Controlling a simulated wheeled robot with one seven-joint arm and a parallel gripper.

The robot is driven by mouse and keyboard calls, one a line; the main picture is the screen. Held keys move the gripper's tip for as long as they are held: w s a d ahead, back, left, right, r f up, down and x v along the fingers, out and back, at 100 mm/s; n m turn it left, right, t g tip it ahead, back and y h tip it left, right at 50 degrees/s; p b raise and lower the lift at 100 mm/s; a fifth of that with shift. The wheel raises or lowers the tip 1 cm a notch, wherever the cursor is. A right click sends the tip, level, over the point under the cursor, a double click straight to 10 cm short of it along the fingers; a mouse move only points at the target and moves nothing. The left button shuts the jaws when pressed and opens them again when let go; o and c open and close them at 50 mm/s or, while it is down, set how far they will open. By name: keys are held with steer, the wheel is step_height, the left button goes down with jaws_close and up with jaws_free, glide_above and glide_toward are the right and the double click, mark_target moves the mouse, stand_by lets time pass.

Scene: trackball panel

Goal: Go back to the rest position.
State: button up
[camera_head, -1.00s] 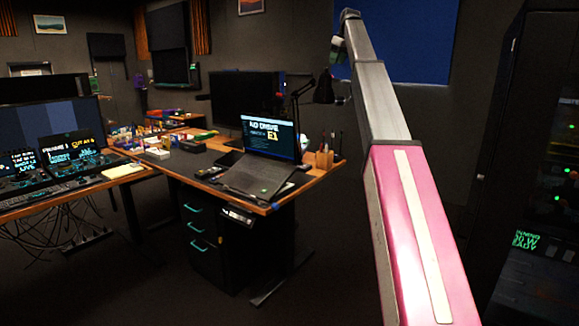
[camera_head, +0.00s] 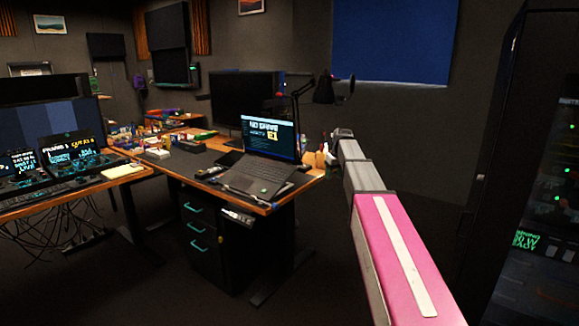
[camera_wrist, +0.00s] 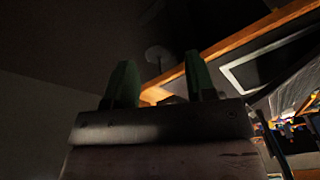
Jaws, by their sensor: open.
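My arm (camera_head: 390,240), pink with a pale stripe and a grey far part, reaches forward at the right of the head view. Its far end is beside the right end of the wooden desk, seen against the dark wall. In the wrist view my gripper (camera_wrist: 160,88) shows two green fingers standing apart with nothing between them. In the head view the fingers are hidden or too small to make out. No trackball panel can be made out clearly.
A wooden desk (camera_head: 262,209) with an open laptop (camera_head: 262,160) and drawers (camera_head: 197,230) stands left of my arm. A control desk with screens (camera_head: 70,155) is at far left. A dark rack (camera_head: 545,200) stands at the right. Floor between desk and rack looks clear.

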steer(key=s+f+m, duration=0.1)
steer(key=s+f, duration=0.8)
steer(key=s, duration=0.3)
steer(key=s+f+m+g+h, duration=0.1)
steer(key=s+f+m, duration=0.1)
steer(key=s+f, duration=0.7)
steer(key=s+f+m, duration=0.1)
steer(key=s+f, duration=0.8)
steer(key=s, duration=0.6)
steer(key=shift+s+a+f+g, duration=0.25)
steer(key=shift+a+f+g, duration=0.1)
steer(key=shift+g, duration=0.05)
